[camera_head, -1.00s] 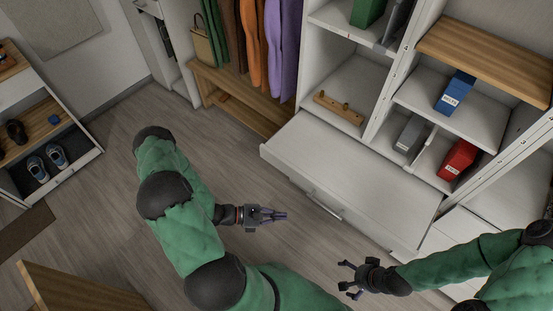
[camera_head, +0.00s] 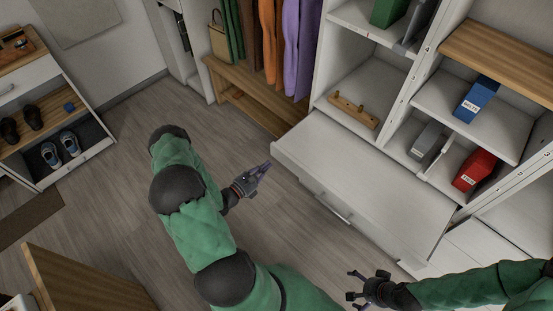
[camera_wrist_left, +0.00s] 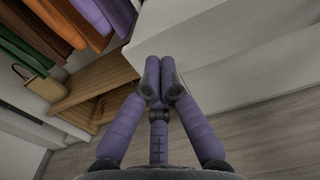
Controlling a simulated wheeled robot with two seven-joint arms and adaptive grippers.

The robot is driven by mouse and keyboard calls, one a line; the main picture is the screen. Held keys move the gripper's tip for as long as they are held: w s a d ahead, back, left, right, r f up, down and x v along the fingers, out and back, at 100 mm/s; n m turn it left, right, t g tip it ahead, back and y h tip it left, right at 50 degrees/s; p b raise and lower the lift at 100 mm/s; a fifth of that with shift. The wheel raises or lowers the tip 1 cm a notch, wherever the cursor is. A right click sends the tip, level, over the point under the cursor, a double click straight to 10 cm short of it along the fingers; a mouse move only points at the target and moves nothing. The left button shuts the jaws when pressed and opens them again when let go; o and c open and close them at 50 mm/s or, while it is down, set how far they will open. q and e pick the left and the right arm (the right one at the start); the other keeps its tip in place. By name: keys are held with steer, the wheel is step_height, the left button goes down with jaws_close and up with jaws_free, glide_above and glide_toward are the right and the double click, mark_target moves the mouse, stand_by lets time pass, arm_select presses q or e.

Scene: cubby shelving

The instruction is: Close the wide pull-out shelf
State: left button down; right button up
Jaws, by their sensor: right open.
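The wide pull-out shelf (camera_head: 365,180) is white and stands pulled out from the shelving, with a bar handle (camera_head: 334,208) on its front face. My left gripper (camera_head: 265,168) is shut and empty, just left of the shelf's front left corner in the head view. In the left wrist view its purple fingers (camera_wrist_left: 160,82) meet at the tips, with the white shelf (camera_wrist_left: 225,65) ahead and to the right. Contact with the shelf cannot be told. My right gripper (camera_head: 354,289) is open and empty, in front of the shelf's front right part.
Cubbies above hold a blue binder (camera_head: 477,98), a red binder (camera_head: 475,170), a grey box (camera_head: 427,139) and a wooden peg rack (camera_head: 353,111). Clothes hang over a wooden bench (camera_head: 245,97) at the back. A shoe cabinet (camera_head: 75,160) stands at left. Floor between is clear.

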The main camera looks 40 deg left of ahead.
mark_target(282, 153)
arm_select(q)
steer(key=w, duration=0.2)
steer(key=w+b, duration=0.1)
steer(key=w, duration=0.3)
steer(key=shift+d+b, duration=0.25)
steer(key=shift+b, duration=0.05)
arm_select(e)
step_height(282, 153, down, 2)
